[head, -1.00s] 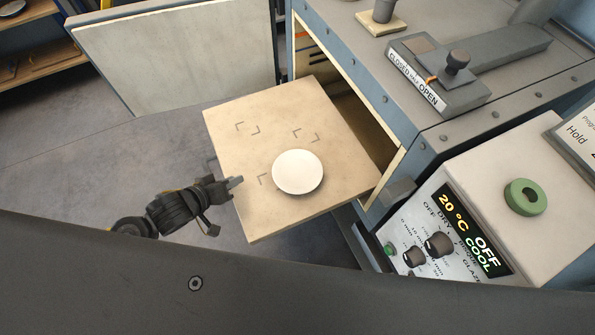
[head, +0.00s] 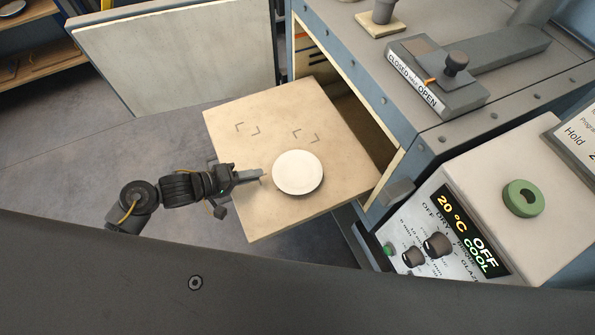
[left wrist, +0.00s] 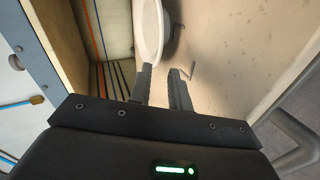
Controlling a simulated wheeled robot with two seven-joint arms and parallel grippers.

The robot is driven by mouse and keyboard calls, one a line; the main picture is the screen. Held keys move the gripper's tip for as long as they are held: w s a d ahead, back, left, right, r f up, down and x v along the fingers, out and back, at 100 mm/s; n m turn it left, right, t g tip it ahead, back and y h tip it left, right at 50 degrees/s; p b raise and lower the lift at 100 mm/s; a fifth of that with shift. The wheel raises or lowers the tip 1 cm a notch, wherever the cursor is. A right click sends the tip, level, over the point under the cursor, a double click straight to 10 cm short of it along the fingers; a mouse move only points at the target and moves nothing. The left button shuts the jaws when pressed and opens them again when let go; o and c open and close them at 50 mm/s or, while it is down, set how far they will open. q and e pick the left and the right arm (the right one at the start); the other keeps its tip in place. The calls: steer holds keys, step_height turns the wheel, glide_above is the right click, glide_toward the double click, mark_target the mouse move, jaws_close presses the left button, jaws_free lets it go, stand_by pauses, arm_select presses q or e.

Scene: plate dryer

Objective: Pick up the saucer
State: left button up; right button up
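In the left wrist view the saucer (left wrist: 152,30) shows partly, at the top, beyond the fingers. The two fingers of my left gripper (left wrist: 163,78) are apart, with nothing between them. The saucer's far part is cut off in the wrist view. My right gripper is in neither view.
The dryer's open chamber (head: 362,125) is right of the board, with its door (head: 180,55) swung open at the back left. The control panel (head: 440,240) stands at the right. Corner marks (head: 247,128) on the board have bare room around them.

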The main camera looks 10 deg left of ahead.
mark_target(270, 178)
arm_select(q)
steer(key=shift+p+x, duration=0.6)
steer(key=shift+x, duration=2.2)
steer(key=shift+r, duration=0.1)
jaws_close()
